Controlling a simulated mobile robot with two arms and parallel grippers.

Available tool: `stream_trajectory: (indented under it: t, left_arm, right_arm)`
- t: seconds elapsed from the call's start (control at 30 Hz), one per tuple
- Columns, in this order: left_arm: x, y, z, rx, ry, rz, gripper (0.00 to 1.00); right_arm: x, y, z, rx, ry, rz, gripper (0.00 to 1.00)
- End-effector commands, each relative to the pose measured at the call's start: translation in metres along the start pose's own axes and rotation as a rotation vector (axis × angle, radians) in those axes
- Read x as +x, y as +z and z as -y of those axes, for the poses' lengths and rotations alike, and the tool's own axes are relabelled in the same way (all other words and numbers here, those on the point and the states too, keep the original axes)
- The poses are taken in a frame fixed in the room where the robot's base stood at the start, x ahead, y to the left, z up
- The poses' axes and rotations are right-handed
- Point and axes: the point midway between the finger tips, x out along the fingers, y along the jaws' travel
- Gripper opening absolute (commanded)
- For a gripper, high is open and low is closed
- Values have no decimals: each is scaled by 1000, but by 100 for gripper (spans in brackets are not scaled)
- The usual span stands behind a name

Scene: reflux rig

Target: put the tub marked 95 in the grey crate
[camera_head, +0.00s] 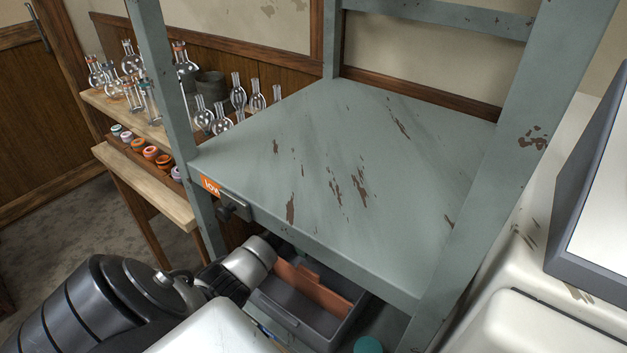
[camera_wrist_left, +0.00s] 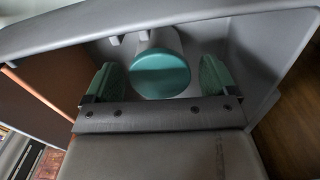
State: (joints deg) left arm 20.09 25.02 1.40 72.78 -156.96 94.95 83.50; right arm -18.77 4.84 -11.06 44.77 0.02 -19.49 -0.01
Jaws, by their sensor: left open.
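The grey crate (camera_head: 335,325) sits under the shelf in the head view, with a brown divider (camera_head: 318,290) inside. Its grey wall (camera_wrist_left: 265,50) also shows in the wrist view. There, a white tub with a round teal lid (camera_wrist_left: 160,74) is inside the crate, lid facing the camera. No number can be read on it. My left gripper (camera_wrist_left: 158,82) is open, with one green-padded finger on each side of the lid and gaps between. In the head view my left arm reaches in from the left to the crate; the fingertips are hidden.
The grey shelf top (camera_head: 335,170) is bare above the crate, and its posts stand close by. A round teal thing (camera_head: 367,345) is cut off at the bottom edge. A wooden bench (camera_head: 150,185) at left holds glass flasks (camera_head: 132,62) and several small capped jars (camera_head: 150,152).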

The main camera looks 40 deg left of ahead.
Motion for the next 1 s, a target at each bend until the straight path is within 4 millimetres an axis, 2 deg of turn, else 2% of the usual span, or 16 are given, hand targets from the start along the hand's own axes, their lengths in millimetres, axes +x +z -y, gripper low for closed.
stream_trajectory:
  t: [0.03,0.2,0.3,0.43,0.6,1.0]
  left_arm:
    - [-15,1,0,3,-4,5,87]
    - [-53,1,1,3,-4,3,87]
    - [-72,1,0,3,-3,4,87]
    - [-89,0,0,2,-2,3,87]
    - [-98,0,0,2,0,2,87]
    - [-99,0,0,1,0,1,87]
  right_arm:
    - [-2,6,0,-1,-1,4,43]
    - [0,25,0,-4,-1,12,43]
    - [0,34,0,-5,-1,16,43]
    - [-2,33,0,-5,-1,13,43]
    - [-2,33,0,-5,-1,13,43]
    - [-2,33,0,-5,-1,14,43]
